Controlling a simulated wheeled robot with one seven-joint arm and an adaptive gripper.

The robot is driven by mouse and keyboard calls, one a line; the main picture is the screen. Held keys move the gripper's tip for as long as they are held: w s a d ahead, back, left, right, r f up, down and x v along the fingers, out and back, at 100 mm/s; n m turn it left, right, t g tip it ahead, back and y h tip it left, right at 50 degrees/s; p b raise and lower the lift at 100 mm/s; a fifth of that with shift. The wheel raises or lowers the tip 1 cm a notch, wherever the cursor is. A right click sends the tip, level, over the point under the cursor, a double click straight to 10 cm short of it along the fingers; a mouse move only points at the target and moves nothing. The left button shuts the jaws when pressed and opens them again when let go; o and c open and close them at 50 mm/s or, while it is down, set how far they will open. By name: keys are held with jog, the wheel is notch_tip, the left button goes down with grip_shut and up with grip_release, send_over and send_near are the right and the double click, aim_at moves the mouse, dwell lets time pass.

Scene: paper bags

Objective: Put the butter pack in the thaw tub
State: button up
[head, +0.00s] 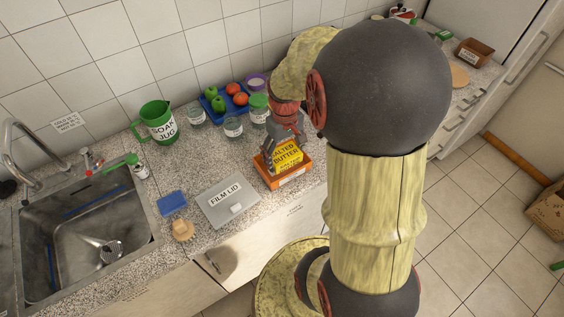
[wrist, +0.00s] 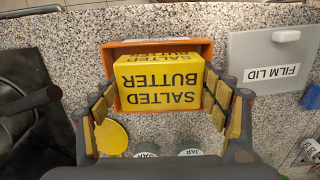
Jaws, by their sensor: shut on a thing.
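The yellow butter pack (head: 287,154), labelled SALTED BUTTER, is at the orange tub (head: 291,180) on the counter. In the wrist view the butter pack (wrist: 158,82) lies across the opening of the orange tub (wrist: 121,48), partly inside its outline. My gripper (wrist: 160,95) is shut on the pack, one finger at each side. In the head view my gripper (head: 283,150) comes down over the tub from behind. The tub's front label is too small to read. I cannot tell whether the pack rests on the tub's floor.
A grey film lid (head: 226,201) lies left of the tub. Jars (head: 233,127), a green soak jug (head: 158,122) and a blue fruit tray (head: 211,110) stand behind. A blue sponge (head: 172,202) and brush lie beside the sink (head: 90,225). The counter's front edge is close to the tub.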

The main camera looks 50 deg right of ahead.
aim_at(282, 160)
jog(key=shift+w+d+f, duration=0.25)
jog(key=shift+w+f, duration=0.3)
jog(key=shift+f, duration=0.25)
jog(key=shift+w+d+f+b, duration=0.15)
jog(key=shift+f+b, duration=0.15)
jog(key=shift+f, duration=0.6)
jog(key=shift+w+f+b, duration=0.1)
jog(key=shift+f+b, duration=0.2)
jog(key=shift+f, duration=0.6)
jog(key=shift+f, duration=0.15)
jog(key=o, duration=1.2)
